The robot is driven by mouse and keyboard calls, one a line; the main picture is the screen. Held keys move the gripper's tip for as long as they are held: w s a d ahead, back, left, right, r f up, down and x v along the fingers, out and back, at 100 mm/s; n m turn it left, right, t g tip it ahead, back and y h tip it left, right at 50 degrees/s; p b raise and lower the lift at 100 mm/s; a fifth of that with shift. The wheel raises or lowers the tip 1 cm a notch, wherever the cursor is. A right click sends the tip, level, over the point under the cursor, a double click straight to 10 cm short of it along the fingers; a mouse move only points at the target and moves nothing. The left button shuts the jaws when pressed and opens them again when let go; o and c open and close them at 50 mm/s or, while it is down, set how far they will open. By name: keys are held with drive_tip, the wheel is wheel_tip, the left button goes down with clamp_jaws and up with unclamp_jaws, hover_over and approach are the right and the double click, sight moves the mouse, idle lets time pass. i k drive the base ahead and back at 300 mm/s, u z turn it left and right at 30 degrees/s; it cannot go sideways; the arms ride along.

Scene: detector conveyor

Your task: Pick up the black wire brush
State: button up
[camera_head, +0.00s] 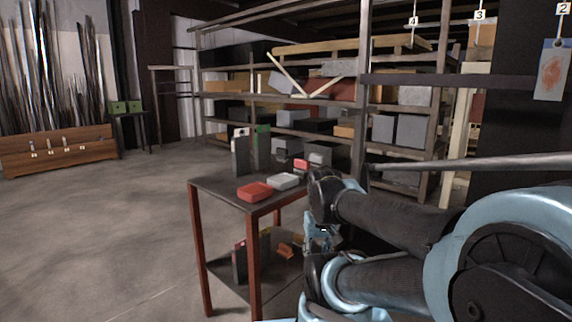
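I cannot make out a black wire brush anywhere in the head view. A small dark table (222,189) with red legs stands in front of me, with several objects on its top and lower shelf. My gripper (318,240) is low at the table's right side, close to its edge. It is small and partly covered by my own arm, so its fingers do not show clearly. I cannot tell whether it is open or holds anything. The right part of the table is hidden behind my arm.
A red case (255,192) and a grey case (283,181) lie on the tabletop, near tall upright boxes (240,157). Orange pieces (286,251) lie on the lower shelf (228,275). Loaded racks (365,100) stand behind. The floor (110,240) at left is clear.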

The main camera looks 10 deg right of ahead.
sight(281, 154)
drive_tip(key=k, duration=0.35)
drive_tip(key=z, duration=1.95)
drive_tip(key=i, duration=1.35)
drive_tip(key=u, duration=1.95)
drive_tip(key=i, duration=0.25)
drive_tip(key=u, duration=0.3)
